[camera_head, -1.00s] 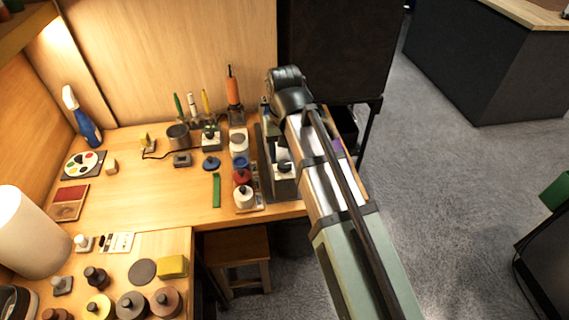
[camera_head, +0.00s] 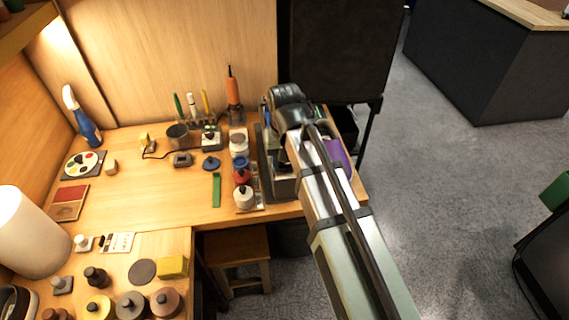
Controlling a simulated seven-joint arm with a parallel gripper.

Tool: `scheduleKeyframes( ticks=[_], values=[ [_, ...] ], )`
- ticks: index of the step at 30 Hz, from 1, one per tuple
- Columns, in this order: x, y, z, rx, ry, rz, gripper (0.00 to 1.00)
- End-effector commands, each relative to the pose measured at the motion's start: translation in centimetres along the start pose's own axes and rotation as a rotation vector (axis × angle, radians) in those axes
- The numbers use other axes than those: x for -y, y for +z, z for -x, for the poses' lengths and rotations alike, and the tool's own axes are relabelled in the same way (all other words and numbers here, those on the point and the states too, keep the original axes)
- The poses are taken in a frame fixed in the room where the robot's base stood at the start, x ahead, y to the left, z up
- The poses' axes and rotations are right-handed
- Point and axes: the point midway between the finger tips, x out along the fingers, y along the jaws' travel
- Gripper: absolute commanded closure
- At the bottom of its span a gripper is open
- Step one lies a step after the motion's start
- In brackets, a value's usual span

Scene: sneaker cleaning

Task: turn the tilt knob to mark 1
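I cannot make out which part is the tilt knob or read any marks. A small box with a dark knob (camera_head: 210,134) stands near the back of the desk, and a low grey block (camera_head: 182,159) lies to its left. My arm reaches over the right end of the desk, with its dark wrist (camera_head: 288,98) above a dark tray (camera_head: 266,188). My gripper's fingers are hidden behind the wrist and arm, so what they touch does not show. Most of what stands in the tray is also covered by my arm.
Left of the tray stand bottles, including a white-capped one (camera_head: 245,197), and an orange-handled tool (camera_head: 232,88). A green strip (camera_head: 216,190) lies on the desk (camera_head: 150,190). A purple item (camera_head: 337,152) is right of my arm. The desk's middle is mostly clear.

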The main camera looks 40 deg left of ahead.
Motion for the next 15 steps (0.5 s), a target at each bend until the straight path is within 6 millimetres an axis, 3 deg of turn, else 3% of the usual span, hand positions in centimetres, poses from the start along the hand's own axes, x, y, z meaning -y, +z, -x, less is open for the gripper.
scheduleKeyframes(
  ticks=[7, 15],
  values=[
    [0.0, 0.0, 0.01, 0.0, 0.0, 0.0, 0.86],
    [0.0, 0.0, 0.01, 0.0, 0.0, 0.135, 0.87]
  ],
)
